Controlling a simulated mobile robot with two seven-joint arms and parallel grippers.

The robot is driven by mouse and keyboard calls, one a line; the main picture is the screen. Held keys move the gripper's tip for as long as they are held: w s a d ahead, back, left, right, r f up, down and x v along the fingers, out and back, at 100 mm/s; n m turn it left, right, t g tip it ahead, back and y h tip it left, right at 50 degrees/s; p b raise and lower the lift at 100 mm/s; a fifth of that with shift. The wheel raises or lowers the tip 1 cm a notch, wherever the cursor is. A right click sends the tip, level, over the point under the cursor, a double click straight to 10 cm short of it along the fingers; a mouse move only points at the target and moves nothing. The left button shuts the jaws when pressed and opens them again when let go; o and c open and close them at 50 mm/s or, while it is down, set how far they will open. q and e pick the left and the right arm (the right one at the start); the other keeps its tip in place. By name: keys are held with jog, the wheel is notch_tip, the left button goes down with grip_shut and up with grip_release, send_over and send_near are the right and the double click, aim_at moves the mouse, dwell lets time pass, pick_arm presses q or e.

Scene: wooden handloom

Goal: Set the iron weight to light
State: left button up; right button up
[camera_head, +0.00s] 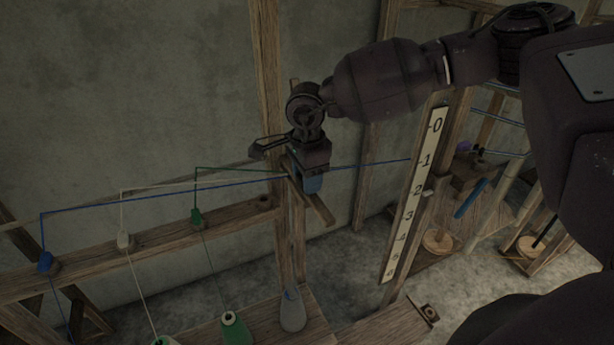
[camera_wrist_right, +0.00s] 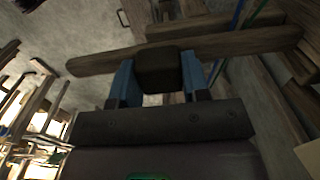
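The iron weight (camera_wrist_right: 160,70) is a dark block on a wooden bar (camera_wrist_right: 230,43) in the right wrist view. My right gripper (camera_wrist_right: 158,82) has its two blue fingers on either side of the block, with no clear gap between. In the head view my right gripper (camera_head: 312,184) points down at the wooden bar (camera_head: 322,209) beside an upright post; the block is hidden there behind the gripper. The number scale (camera_head: 408,195), a pale strip with marks from 0 downward, stands to its right. My left gripper is not in view.
A grey teardrop-shaped piece (camera_head: 292,313) stands below the gripper by the post. Wooden loom posts and spools (camera_head: 437,241) fill the right.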

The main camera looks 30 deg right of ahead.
grip_shut()
jog(key=w+b, duration=0.1)
jog(key=w, duration=0.2)
jog(key=shift+w+d, duration=0.1)
jog(key=shift+w, duration=0.8)
jog(key=o, duration=0.7)
grip_release()
jog(key=shift+r+b, duration=0.55)
jog(key=shift+r, duration=4.9)
